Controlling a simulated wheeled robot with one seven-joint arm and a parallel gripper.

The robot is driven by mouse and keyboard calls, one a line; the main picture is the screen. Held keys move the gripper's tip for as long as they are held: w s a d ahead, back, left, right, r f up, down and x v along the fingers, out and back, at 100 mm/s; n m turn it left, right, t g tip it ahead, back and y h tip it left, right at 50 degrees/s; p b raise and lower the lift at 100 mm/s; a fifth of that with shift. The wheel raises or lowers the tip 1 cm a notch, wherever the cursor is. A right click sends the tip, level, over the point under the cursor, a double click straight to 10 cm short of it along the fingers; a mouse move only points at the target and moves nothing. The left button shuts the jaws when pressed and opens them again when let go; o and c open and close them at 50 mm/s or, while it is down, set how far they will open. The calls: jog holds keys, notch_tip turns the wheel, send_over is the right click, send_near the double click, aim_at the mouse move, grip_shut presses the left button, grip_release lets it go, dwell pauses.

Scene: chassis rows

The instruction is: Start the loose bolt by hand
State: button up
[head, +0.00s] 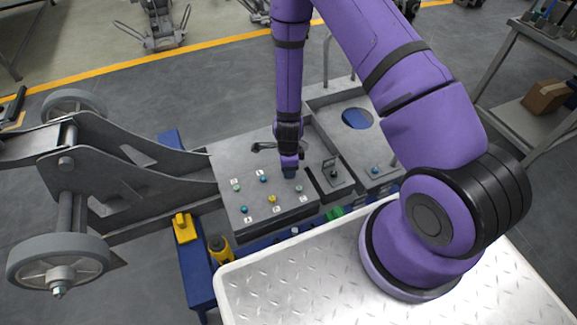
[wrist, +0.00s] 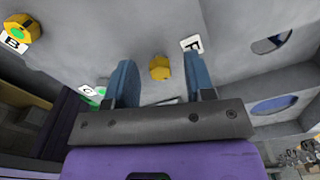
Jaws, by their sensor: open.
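My gripper (head: 289,173) points down over the right part of the grey chassis plate (head: 226,160). In the wrist view its two blue fingers (wrist: 162,85) stand apart with nothing held. A yellow hex bolt head (wrist: 160,67) shows between and beyond the fingertips, touching neither, close to a white letter label (wrist: 191,43). In the head view the gripper hides the spot under it. Other bolts on the plate are a teal one (head: 263,179), a yellow one (head: 272,198) and a green one (head: 299,188). I cannot tell which bolt is loose.
A tray section (head: 386,135) with a blue oval opening (head: 357,118) adjoins the plate at right. An upright handle (head: 333,165) stands near the gripper. A wheeled arm frame (head: 130,165) is at left. A yellow-and-black tool (head: 219,249) lies at the front.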

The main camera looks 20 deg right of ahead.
jog(key=shift+r, duration=0.1)
notch_tip(320, 180, up, 11)
jog(key=shift+f, duration=0.2)
dwell(0.4)
dwell(0.4)
notch_tip(320, 180, up, 29)
jog(key=s+n+t+y, duration=0.2)
jog(key=n+t, duration=0.1)
jog(key=n, duration=0.8)
jog(key=s+d+r+n+t+h, duration=0.1)
jog(key=s+d+r+n, duration=0.2)
jog(key=s+r+n, duration=0.2)
jog(key=s+d+r+n+t+h, duration=0.1)
jog(key=s+d+r+n, duration=0.3)
jog(key=s+r, duration=0.7)
jog(key=s+n, duration=0.1)
jog(key=s, duration=0.2)
jog(key=shift+r, duration=0.2)
